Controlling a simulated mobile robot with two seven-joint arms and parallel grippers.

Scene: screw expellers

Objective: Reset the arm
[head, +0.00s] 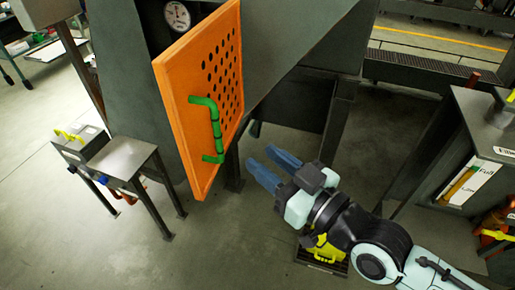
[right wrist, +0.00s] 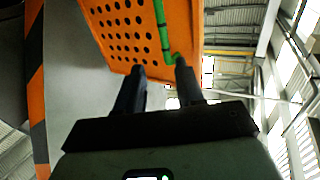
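My right arm (head: 375,255) reaches in from the lower right of the head view. My right gripper (head: 268,167) is open, its two blue fingers apart with nothing between them. It is to the right of an orange perforated door (head: 205,150) with a green handle (head: 215,130). In the right wrist view, the open right gripper (right wrist: 160,85) shows with the orange door (right wrist: 125,30) beyond it. The lower end of the green handle (right wrist: 172,57) appears near the fingertips, but the gripper does not grasp it. My left gripper is not in view.
The door hangs open on a large grey machine (head: 290,35) with a round gauge (head: 177,15). A small metal table (head: 120,157) stands at the left. A grey cabinet (head: 480,140) with a level label is at the right. Open floor (head: 90,245) lies at the lower left.

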